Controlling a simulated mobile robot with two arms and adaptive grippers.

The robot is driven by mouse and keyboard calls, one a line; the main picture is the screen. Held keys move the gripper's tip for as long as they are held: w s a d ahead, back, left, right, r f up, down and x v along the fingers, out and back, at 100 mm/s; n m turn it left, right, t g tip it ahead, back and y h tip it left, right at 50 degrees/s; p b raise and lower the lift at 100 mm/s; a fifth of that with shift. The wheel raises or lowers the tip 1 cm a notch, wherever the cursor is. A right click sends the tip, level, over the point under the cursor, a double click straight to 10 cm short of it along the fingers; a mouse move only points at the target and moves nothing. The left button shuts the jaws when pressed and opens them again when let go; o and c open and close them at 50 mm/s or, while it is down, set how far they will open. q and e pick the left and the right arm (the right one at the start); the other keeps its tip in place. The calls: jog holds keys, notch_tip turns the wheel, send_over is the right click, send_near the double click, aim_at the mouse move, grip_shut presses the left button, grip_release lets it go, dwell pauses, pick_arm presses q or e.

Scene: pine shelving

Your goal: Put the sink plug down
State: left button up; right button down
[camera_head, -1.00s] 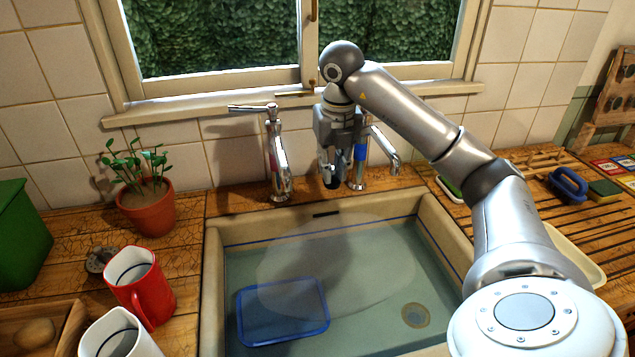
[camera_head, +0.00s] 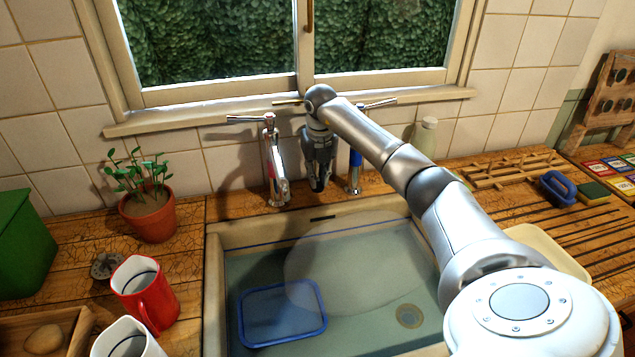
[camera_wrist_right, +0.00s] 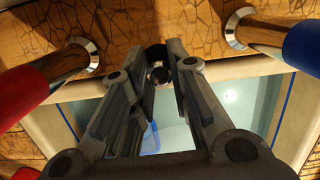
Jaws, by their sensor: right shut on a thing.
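The sink plug (camera_wrist_right: 158,66) is a small dark piece with a shiny metal part, between the fingertips of my right gripper (camera_wrist_right: 160,58) in the wrist view. In the head view my right gripper (camera_head: 319,184) points down between the two taps, above the back rim of the sink (camera_head: 290,228). The plug is mostly hidden by the fingers there, and I cannot tell if it touches the rim. The drain (camera_head: 409,315) lies at the sink's bottom right, under water. My left gripper is not in view.
The red-banded tap (camera_head: 275,165) and blue-banded tap (camera_head: 355,168) stand close on either side of the gripper. A blue tub (camera_head: 282,312) is in the sink. A potted plant (camera_head: 149,212), red mug (camera_head: 143,292) and small dark dish (camera_head: 107,266) stand left.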

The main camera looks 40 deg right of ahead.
aim_at(318, 181)
notch_tip(318, 181, down, 3)
jog(key=shift+w+f+p, duration=0.1)
jog(key=shift+f+p, duration=0.1)
jog(key=shift+p, duration=0.6)
jog(key=shift+d, duration=0.1)
jog(key=shift+f, duration=0.2)
jog(key=c, duration=1.4)
grip_release()
jog(key=shift+o, duration=0.2)
